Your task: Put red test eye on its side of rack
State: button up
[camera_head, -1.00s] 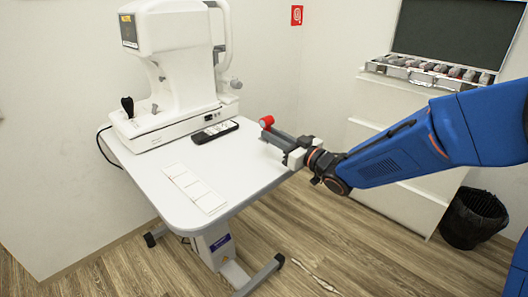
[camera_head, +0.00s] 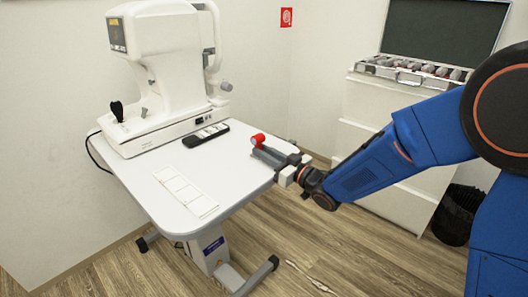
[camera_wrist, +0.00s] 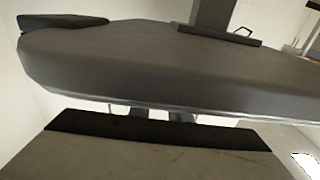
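The red test eye (camera_head: 258,140) is a small red cylinder with a dark grey part below it. It sits at the fingertips of my gripper (camera_head: 262,152), which is shut on it over the right back part of the white table. A narrow dark rack-like holder (camera_head: 206,134) with light parts lies to its left, in front of the white machine. A flat white strip with marked fields (camera_head: 185,190) lies nearer on the table. I cannot tell which of these two is the rack. The wrist view shows large grey surfaces, and the red test eye does not show there.
The white eye-testing machine (camera_head: 165,75) fills the back left of the table (camera_head: 235,180). Clear tabletop lies between the holder, the strip and my gripper. A white cabinet (camera_head: 375,140) with an open case (camera_head: 412,76) on top stands behind my arm. A black bin (camera_head: 457,215) is at right.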

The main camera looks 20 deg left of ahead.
jog(key=o, duration=0.3)
jog(key=shift+r, duration=0.15)
jog(key=shift+s+d+r, duration=0.1)
jog(key=shift+d, duration=0.15)
jog(key=v, duration=1.1)
jog(key=shift+s+d, duration=0.1)
jog(key=shift+d, duration=0.15)
